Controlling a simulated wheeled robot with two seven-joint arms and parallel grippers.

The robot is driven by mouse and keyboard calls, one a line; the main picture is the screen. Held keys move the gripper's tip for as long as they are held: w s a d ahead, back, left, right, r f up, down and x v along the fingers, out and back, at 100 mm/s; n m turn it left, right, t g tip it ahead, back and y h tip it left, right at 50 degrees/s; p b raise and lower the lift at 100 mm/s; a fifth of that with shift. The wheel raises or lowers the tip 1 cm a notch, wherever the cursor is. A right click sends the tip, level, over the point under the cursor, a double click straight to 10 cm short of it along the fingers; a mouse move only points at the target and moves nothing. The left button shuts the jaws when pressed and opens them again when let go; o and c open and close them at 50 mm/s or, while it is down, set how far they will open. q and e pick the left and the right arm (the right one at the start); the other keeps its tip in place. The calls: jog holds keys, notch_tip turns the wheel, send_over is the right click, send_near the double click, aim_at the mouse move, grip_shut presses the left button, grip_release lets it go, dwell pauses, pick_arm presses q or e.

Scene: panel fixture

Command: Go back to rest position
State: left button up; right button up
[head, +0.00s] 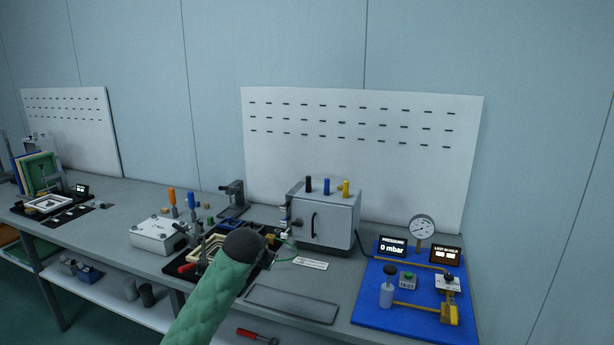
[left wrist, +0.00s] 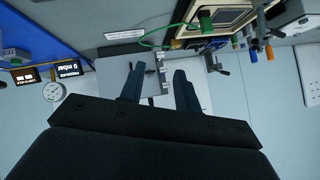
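My left gripper (left wrist: 158,85) shows in the left wrist view with its two dark fingers apart and nothing clearly held between them. Behind the fingers is the front of a grey box (left wrist: 115,75), which also shows in the head view (head: 330,219) with a dark handle and black, blue and yellow knobs on top. In the head view a green arm link of mine with a dark rounded end rises from the bottom, in front of the black tray. My right gripper is in neither view.
A blue panel (head: 372,310) with a gauge (head: 422,229) and pressure display (head: 392,246) lies at the right. A white box (head: 159,236) and upright tools stand left of the tray. A flat grey plate (head: 292,303) lies at the bench front. A red-handled tool (head: 252,335) lies below.

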pick_arm(q)
jog(key=s+a+f+n+g, duration=0.1)
jog(key=s+f+g, duration=0.2)
jog(key=s+f, duration=1.1)
jog(key=s+f+n+g, duration=0.1)
jog(key=s+f+g, duration=0.1)
jog(key=s+f, duration=1.2)
jog(key=s+a+f+n+g, duration=0.1)
jog(key=s+f+n+g, duration=0.1)
jog(key=s+f, duration=1.2)
jog(key=s+g, duration=0.1)
jog(key=s, duration=0.9)
jog(key=shift+s+a+g, duration=0.3)
jog(key=shift+s+a, duration=0.05)
jog(key=shift+s, duration=0.05)
